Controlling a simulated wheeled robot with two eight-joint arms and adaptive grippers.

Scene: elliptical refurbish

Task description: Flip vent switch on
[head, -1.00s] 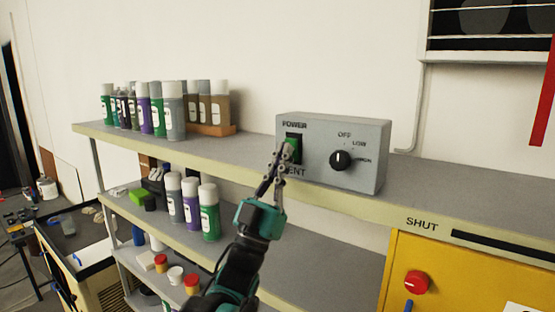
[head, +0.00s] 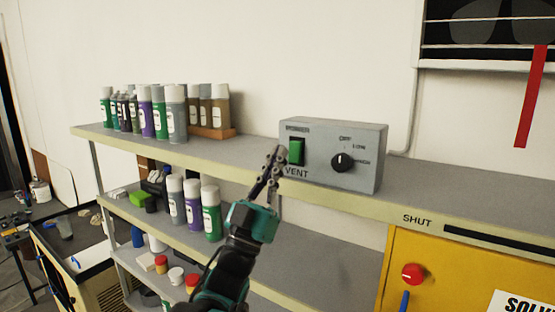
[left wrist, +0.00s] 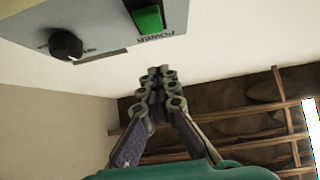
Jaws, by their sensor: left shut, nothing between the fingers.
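The vent control box (head: 318,172) is a grey box on the top shelf, marked POWER and VENT. Its green rocker switch (head: 296,151) is on the left of the front face, with a black knob (head: 343,162) to the right. My left gripper (head: 275,152) is shut and empty, its tips just left of the switch and apart from it in the head view. In the left wrist view the shut fingertips (left wrist: 157,70) are in the middle, clear of the green switch (left wrist: 150,19) and the black knob (left wrist: 66,43). My right gripper is not in view.
Several spray cans (head: 160,112) stand at the left of the top shelf (head: 250,160), with more cans (head: 193,207) on the shelf below. A yellow cabinet (head: 440,265) with a red knob (head: 413,274) is at the lower right.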

